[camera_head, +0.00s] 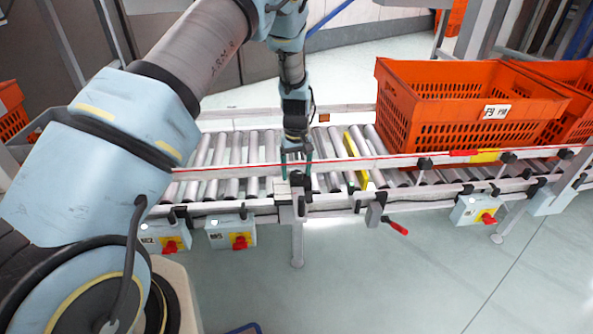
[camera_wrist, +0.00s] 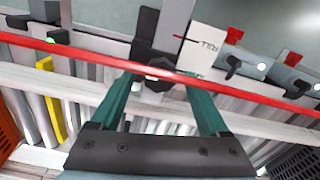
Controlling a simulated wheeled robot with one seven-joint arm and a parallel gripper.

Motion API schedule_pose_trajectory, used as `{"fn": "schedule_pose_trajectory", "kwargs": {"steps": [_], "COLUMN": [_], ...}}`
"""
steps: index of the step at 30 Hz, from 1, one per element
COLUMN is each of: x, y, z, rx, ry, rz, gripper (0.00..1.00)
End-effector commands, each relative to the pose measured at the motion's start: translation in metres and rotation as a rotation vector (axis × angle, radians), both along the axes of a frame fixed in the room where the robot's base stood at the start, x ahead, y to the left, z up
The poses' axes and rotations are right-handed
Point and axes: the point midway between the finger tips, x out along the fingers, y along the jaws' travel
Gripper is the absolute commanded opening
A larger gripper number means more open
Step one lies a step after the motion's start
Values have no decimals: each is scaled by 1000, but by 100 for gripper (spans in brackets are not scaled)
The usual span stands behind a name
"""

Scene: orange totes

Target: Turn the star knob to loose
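The star knob (camera_wrist: 157,80) is a dark lobed knob on a black bracket at the conveyor's side rail, next to a white plate (camera_wrist: 206,46) with a short word and a red mark. In the head view the dark knob and clamp (camera_head: 299,183) sit on the near rail, partly hidden. My gripper (camera_wrist: 160,84) has two teal fingers spread apart, with the knob between their tips. Space shows beside the knob, and I cannot tell whether either finger touches it. In the head view my gripper (camera_head: 296,160) points down just above the rail.
A red line (camera_head: 350,161) runs along the rail across the fingers. Orange totes (camera_head: 455,135) stand on the rollers at right. A yellow bar (camera_head: 355,160) lies among the rollers. A red-handled lever (camera_head: 396,227) and grey boxes with red switches (camera_head: 240,241) hang on the near side.

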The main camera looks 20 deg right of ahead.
Motion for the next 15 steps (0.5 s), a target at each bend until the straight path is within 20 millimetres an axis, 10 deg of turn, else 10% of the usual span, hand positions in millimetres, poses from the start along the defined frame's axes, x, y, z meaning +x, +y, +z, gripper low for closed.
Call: {"fn": "schedule_pose_trajectory", "kwargs": {"steps": [15], "x": [0], "y": [-1], "z": [30], "rx": [-2], "ry": [-3], "rz": [-1], "gripper": [82]}}
